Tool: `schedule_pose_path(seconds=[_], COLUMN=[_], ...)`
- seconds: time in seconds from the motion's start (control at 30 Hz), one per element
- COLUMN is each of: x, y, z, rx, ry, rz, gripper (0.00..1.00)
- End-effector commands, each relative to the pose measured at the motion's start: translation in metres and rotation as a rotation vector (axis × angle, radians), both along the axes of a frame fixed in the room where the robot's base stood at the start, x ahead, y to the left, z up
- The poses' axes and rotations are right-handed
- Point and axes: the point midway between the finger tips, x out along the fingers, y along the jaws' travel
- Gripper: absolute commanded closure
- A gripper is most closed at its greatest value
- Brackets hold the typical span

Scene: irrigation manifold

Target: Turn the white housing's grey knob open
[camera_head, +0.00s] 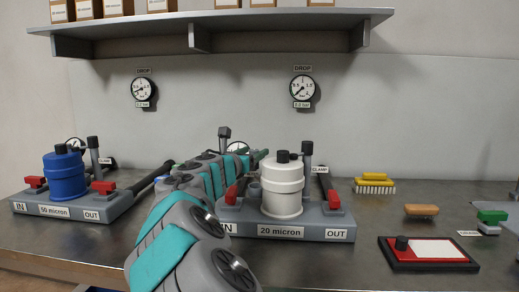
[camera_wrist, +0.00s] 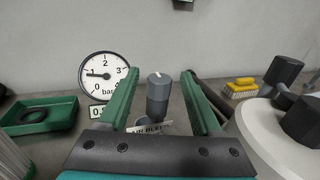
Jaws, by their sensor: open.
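The white housing (camera_head: 283,187) stands on a grey base labelled "20 micron", with IN and OUT ends and red handles. Its rounded white side (camera_wrist: 265,135) fills the right of the wrist view. A grey knob (camera_wrist: 158,88), an upright cylinder with a white mark on top, stands beside it above a partly hidden label. My gripper (camera_wrist: 158,74) is open, with one green finger on each side of the knob in the picture. I cannot tell whether they touch it. In the head view, my arm hides the knob and most of the gripper.
A gauge (camera_wrist: 103,77) stands left of the fingers, with a green tray (camera_wrist: 40,115) farther left. Dark caps (camera_wrist: 302,120) top the white housing close on the right. The blue housing (camera_head: 65,175) stands left. Brushes (camera_head: 374,186) lie right. A shelf (camera_head: 210,20) hangs above.

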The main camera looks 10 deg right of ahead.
Motion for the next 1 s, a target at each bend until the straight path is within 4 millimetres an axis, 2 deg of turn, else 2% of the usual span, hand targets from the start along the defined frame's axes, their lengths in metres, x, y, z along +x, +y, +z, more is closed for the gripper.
schedule_pose_path(seconds=[0.1,0.23,0.63,1.0], x=[0.016,0.027,0.033,0.033], y=[-0.011,-0.019,-0.023,-0.023], z=[-0.001,-0.001,0.0,-0.001], rx=[0.002,0.001,0.001,0.001], ry=[0.001,0.002,0.0,0.0], rz=[0.001,0.0,0.001,0.001], gripper=[0.34,0.34,0.34,0.75])
